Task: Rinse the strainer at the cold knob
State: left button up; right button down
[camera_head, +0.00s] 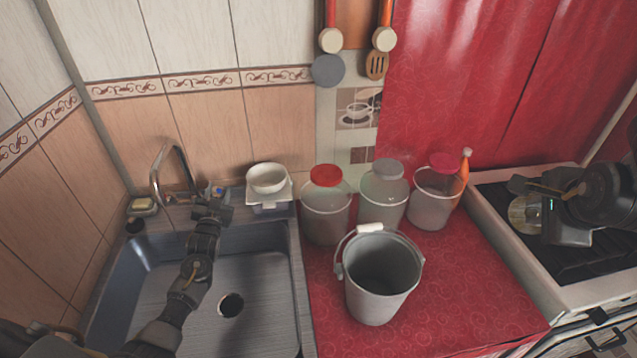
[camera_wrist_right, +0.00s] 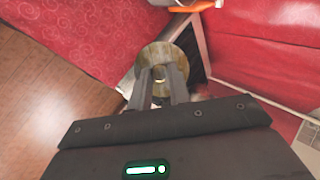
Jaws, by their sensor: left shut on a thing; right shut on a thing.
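The sink tap (camera_head: 168,170) stands at the back left of the sink, with a blue-marked cold knob (camera_head: 217,190) to its right. My left gripper (camera_head: 212,208) reaches over the sink and is shut at this knob; its fingers hide most of it. My right gripper (camera_head: 547,207) is over the stove at the right. It is shut on a round, yellowish strainer (camera_head: 522,216). In the right wrist view the strainer (camera_wrist_right: 168,54) lies between and beyond the fingertips (camera_wrist_right: 162,73). Whether water runs is not clear.
The sink (camera_head: 265,300) is empty around its drain. A grey bucket (camera_head: 375,300) stands on the red counter (camera_head: 460,295), with several lidded jars (camera_head: 383,205) behind it. White bowls (camera_head: 268,178) sit behind the sink. The stove (camera_head: 520,260) is at the right.

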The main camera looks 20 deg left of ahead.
pick_arm(q)
jog(key=o, duration=1)
jog(key=shift+c, duration=0.2)
jog(key=shift+s+d+p, duration=0.15)
jog(key=shift+s+p, duration=0.1)
jog(key=shift+p, duration=0.05)
jog(key=p+v, duration=0.4)
jog(key=v, duration=0.7)
jog(key=shift+s+p, duration=0.2)
jog(key=shift+p, duration=0.2)
jog(key=shift+d, duration=0.1)
